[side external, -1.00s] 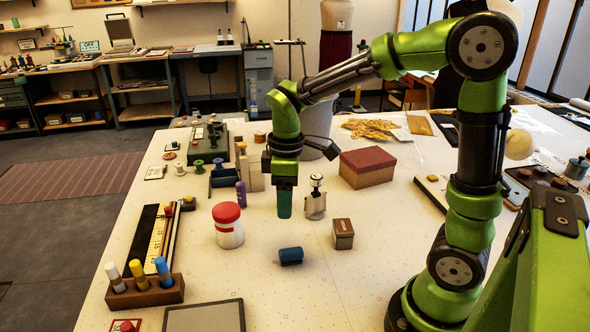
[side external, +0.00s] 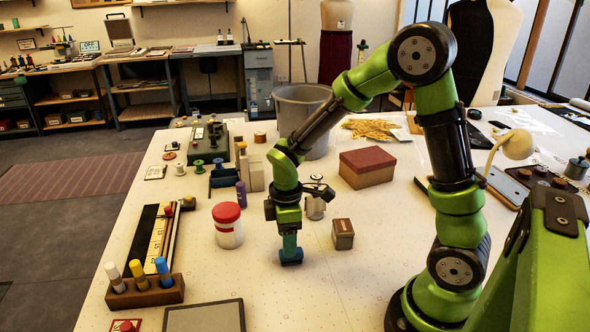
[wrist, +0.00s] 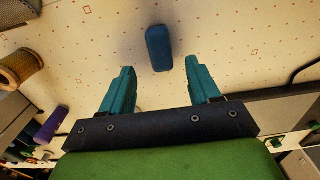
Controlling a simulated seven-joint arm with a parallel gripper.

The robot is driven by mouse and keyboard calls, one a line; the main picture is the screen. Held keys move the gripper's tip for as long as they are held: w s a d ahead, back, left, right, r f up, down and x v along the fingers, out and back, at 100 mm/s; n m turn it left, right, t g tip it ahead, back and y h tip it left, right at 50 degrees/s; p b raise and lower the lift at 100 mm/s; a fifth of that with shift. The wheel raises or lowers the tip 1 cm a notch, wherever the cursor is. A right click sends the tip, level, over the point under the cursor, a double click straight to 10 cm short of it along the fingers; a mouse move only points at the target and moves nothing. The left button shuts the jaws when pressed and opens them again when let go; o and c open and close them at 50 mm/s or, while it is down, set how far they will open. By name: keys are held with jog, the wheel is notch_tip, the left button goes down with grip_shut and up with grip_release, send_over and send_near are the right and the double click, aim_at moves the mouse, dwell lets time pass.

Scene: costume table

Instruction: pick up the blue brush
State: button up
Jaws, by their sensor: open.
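The blue brush (side external: 291,262) lies on the white dotted table. It is a short, dark blue, rounded block. In the wrist view the brush (wrist: 159,48) lies ahead of the teal fingertips, about midway between their lines. My gripper (side external: 290,245) points down over the brush in the side view, and its fingers overlap the brush's upper part there. In the wrist view my gripper (wrist: 162,82) is open with nothing between its fingers. I cannot tell whether a finger touches the brush.
A white jar with a red lid (side external: 227,228) stands left of the brush, and a small brown box (side external: 343,236) stands right. A wooden marker holder (side external: 146,292) and a grey tray (side external: 205,318) are nearer the front. A larger red-topped box (side external: 367,168) is behind. Table in front is clear.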

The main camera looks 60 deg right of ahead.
jog(key=f, duration=0.5)
jog(key=shift+s, duration=0.2)
jog(key=shift+c, duration=0.4)
jog(key=c, duration=1)
